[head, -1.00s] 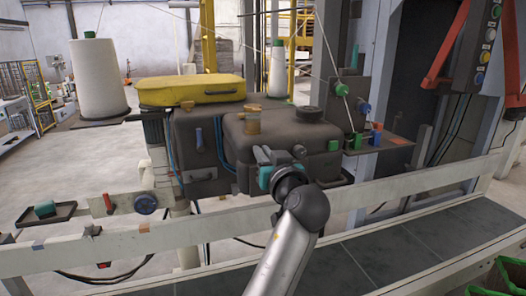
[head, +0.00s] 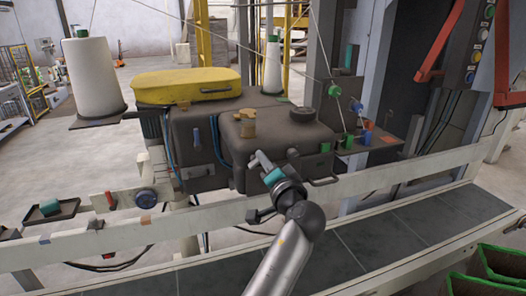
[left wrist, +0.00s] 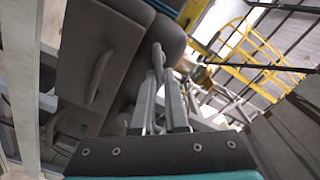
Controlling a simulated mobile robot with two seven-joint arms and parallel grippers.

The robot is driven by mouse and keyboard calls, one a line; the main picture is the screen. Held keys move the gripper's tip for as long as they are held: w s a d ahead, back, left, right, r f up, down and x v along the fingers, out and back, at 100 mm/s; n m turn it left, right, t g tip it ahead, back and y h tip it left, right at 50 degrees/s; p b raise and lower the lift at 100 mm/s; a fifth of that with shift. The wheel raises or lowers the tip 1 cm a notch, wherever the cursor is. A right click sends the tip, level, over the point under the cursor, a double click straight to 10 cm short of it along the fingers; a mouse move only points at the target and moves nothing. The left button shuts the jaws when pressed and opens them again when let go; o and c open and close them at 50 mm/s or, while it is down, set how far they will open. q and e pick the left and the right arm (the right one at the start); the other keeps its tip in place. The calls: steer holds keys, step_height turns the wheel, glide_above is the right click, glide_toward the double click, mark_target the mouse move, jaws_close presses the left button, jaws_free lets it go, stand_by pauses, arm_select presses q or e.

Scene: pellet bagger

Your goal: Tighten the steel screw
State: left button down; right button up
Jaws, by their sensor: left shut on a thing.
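My left gripper (head: 258,158), with a teal band behind its fingers, is at the front of the dark grey sewing head (head: 235,160). Its fingers come together at the tips in the left wrist view (left wrist: 158,55), against the dark housing. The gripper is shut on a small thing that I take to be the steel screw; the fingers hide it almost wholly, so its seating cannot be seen. My right gripper is not in view.
A pale rail (head: 345,190) and a dark conveyor belt (head: 390,235) run in front of the machine. A yellow cover (head: 185,86) and thread cones (head: 92,75) stand behind. Green and blue knobs (head: 349,141) are on a shelf at right. Green crates (head: 470,284) are at bottom right.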

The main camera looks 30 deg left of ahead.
arm_select(q)
steer(key=shift+w+d+f+m+p, duration=0.15)
steer(key=shift+m+p, duration=0.55)
steer(key=shift+m, duration=0.45)
steer(key=shift+s+a+f+m+p, duration=0.15)
steer(key=shift+m+p, duration=0.55)
steer(key=shift+m, duration=0.5)
steer(key=shift+w+d+f+m+p, duration=0.15)
steer(key=shift+m+p, duration=0.55)
steer(key=shift+m, duration=0.45)
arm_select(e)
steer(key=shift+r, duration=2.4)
arm_select(q)
steer(key=c, duration=0.9)
jaws_free()
steer(key=shift+f, duration=0.1)
steer(key=shift+c, duration=0.2)
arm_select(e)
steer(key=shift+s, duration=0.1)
